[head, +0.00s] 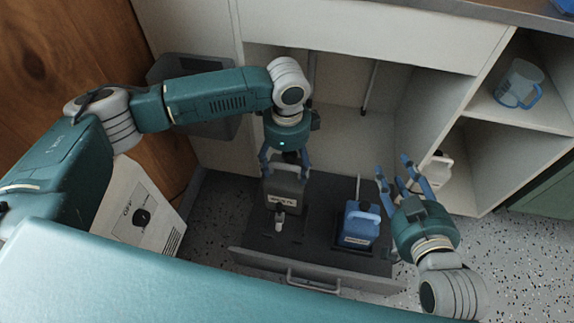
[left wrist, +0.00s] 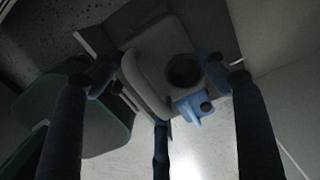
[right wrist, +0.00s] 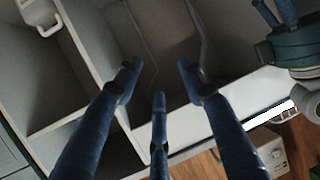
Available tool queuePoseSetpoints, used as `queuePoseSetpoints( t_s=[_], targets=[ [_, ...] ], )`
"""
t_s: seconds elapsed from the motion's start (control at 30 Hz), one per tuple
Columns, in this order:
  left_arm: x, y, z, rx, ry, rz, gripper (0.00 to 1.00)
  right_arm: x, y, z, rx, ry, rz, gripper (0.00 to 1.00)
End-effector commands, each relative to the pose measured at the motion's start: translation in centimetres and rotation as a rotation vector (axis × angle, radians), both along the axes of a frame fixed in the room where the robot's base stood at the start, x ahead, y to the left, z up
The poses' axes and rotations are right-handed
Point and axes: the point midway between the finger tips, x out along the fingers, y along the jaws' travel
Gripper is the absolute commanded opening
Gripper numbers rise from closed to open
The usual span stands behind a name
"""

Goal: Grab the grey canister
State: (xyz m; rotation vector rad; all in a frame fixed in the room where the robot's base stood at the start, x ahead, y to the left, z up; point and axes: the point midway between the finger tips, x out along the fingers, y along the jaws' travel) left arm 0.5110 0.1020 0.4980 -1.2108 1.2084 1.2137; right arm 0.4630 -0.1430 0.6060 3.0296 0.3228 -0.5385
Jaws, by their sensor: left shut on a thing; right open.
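The grey canister (head: 284,190) stands upright in the dark pull-out drawer (head: 310,258), with a pale label on its front. My left gripper (head: 284,158) is above it and shut on its top; the fingers hide part of the handle. In the left wrist view the canister (left wrist: 155,70) sits between the fingers, its dark round cap facing the camera. My right gripper (head: 402,178) is open and empty, to the right of the drawer, fingers pointing toward the cabinet. In the right wrist view its fingers (right wrist: 160,85) are spread with nothing between them.
A blue canister (head: 361,225) stands in the drawer to the right of the grey one. A small white-capped bottle (head: 279,218) is in front of the grey canister. Shelves at right hold a clear jug (head: 519,84) and a white bottle (head: 437,168). A grey bin (head: 205,125) is behind my left arm.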

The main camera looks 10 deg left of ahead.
Motion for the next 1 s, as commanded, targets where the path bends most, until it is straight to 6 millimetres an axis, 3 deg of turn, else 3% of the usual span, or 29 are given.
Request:
queuePoseSetpoints(
  t_s=[0.3, 0.77, 0.97, 1.0],
  targets=[
    [0.2, -0.1, 1.5, -0.005, -0.006, 0.000, 0.16, -1.1, -0.5, -1.8, -0.022, 0.090, -0.007, 0.40],
    [0.2, -0.1, 2.1, -0.004, -0.005, 0.000, 0.16, -1.8, -0.8, -3.0, -0.033, 0.144, -0.009, 0.40],
    [0.2, -0.1, 2.2, -0.004, -0.005, 0.000, 0.16, -1.8, -0.9, -3.1, -0.034, 0.147, -0.010, 0.02],
    [0.2, -0.1, 2.2, -0.004, -0.005, 0.000, 0.16, -1.8, -0.9, -3.1, -0.034, 0.147, -0.010, 0.00]
  ],
)
